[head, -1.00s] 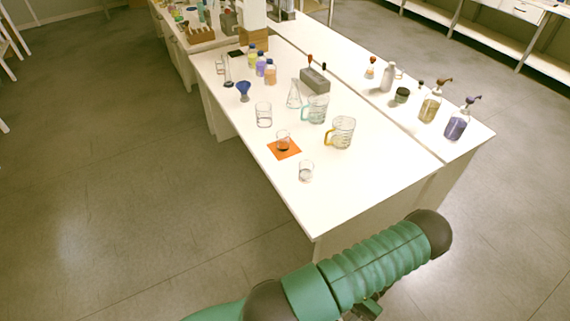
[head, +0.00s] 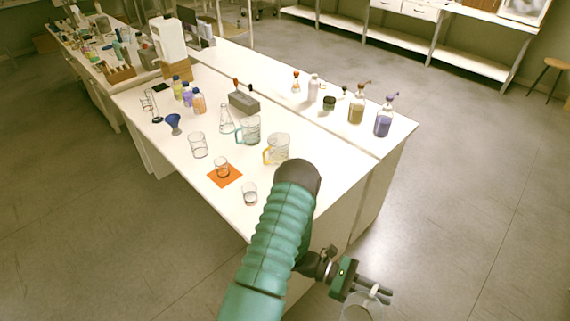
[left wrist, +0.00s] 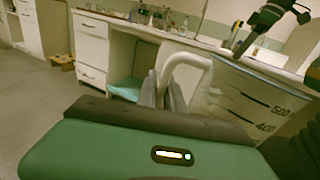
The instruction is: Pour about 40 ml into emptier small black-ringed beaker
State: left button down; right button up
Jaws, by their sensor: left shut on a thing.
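My left gripper (head: 378,291) is shut on the white handle of a clear jug (head: 362,309), held off the table's near right side. The jug is cut off by the bottom edge. In the left wrist view, the jug (left wrist: 245,105) shows marks 400 and 500; its contents are unclear. One small beaker (head: 222,168) stands on an orange mat (head: 233,180). Another small beaker (head: 249,194) stands near the table's front edge. Their ring colours and levels are too small to tell. A green and black part (left wrist: 272,14), seemingly my right gripper, shows at the wrist view's upper right.
On the white table (head: 185,188) stand a larger beaker (head: 198,146), a yellow-handled jug (head: 278,149), a teal-handled jug (head: 249,130), a flask (head: 226,120) and a blue funnel (head: 173,123). Pump bottles (head: 384,120) stand at the right. My left arm covers part of the near edge.

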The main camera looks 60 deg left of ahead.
aim_at(223, 172)
jog(key=j+u, duration=0.1)
jog(key=u, duration=0.75)
jog(key=i+j+u, duration=0.1)
jog(key=u, duration=0.35)
